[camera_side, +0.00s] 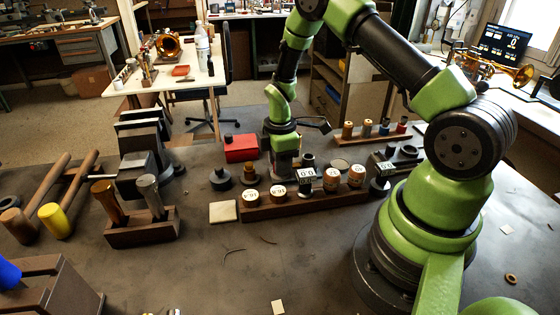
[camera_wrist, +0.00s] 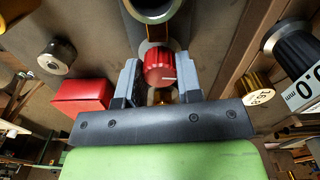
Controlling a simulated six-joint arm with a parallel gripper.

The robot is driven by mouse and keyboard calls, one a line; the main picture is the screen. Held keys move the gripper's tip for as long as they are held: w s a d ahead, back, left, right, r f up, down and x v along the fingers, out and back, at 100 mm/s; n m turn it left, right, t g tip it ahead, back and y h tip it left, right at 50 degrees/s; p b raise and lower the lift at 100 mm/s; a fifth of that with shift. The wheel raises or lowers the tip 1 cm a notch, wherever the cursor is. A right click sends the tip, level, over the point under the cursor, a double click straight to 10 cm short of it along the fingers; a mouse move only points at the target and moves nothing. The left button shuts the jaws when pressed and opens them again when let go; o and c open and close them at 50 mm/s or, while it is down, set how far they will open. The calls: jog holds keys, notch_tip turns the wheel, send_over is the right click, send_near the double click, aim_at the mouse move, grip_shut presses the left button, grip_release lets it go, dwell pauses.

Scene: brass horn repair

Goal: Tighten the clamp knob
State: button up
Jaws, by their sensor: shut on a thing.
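The clamp knob (camera_wrist: 160,68) is red and ribbed, with a pale line on its face, and shows in the wrist view. My gripper (camera_wrist: 158,80) has one grey finger on each side of it and is shut on it. A dark ring-shaped end (camera_wrist: 152,8) stands just beyond the knob, and a bit of brass shows below it. In the side view my gripper (camera_side: 285,160) is low over the bench, behind the wooden rack. The knob is hidden there.
A red box (camera_side: 240,148) lies left of my gripper; the wrist view also shows it (camera_wrist: 82,97). A wooden rack (camera_side: 270,211) with several labelled pieces stands close in front. A dark round piece (camera_side: 221,180) stands front left. The bench's front middle is mostly clear.

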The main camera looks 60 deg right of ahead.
jog(key=shift+m, duration=2.1)
jog(key=o, duration=0.9)
jog(key=shift+o, duration=0.2)
notch_tip(320, 180, up, 10)
